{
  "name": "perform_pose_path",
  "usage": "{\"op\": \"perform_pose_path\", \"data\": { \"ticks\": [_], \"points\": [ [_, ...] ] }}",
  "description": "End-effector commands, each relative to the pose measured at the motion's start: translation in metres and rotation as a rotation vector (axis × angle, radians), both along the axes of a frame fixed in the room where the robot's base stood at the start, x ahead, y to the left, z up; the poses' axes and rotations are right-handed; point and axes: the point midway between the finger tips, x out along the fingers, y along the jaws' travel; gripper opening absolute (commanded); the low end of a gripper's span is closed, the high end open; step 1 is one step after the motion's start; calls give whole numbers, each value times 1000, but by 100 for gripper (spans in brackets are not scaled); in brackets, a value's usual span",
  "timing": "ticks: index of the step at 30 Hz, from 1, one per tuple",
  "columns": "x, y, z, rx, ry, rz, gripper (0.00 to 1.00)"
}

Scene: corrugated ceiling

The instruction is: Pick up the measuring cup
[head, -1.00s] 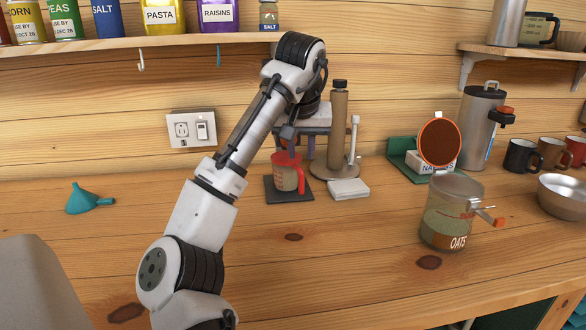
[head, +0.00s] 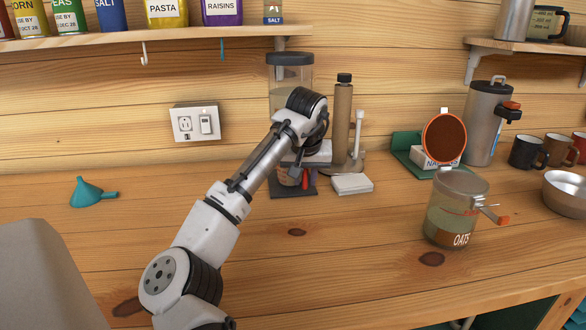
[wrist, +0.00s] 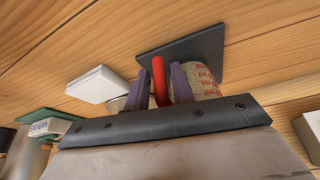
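The measuring cup has a clear body with red markings and a red handle. It stands on a dark square mat (head: 300,190) against the back wall. In the head view my gripper (head: 303,172) largely hides it, and only a bit of the red handle (head: 306,178) shows. In the wrist view the cup body (wrist: 205,82) is just right of my fingers. My two purple fingers (wrist: 160,88) are close on either side of the red handle, with almost no gap, and appear shut on it. The cup still appears to rest on the mat.
A white block (head: 352,184) lies right of the mat, with a brown cylinder stand (head: 341,125) behind. An oats jar (head: 455,210) stands farther right. A teal funnel (head: 90,192) lies at left. A shelf (head: 120,38) runs above. The front counter is mostly clear.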

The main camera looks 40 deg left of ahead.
Motion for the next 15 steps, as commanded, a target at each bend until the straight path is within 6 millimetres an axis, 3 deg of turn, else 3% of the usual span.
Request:
{"op": "perform_pose_path", "data": {
  "ticks": [5, 12, 15],
  "points": [
    [5, 5, -16, 0, -1, 1, 24],
    [5, 5, -18, 0, -1, 0, 24],
    [6, 5, -18, 0, -1, 0, 11]
  ]
}}
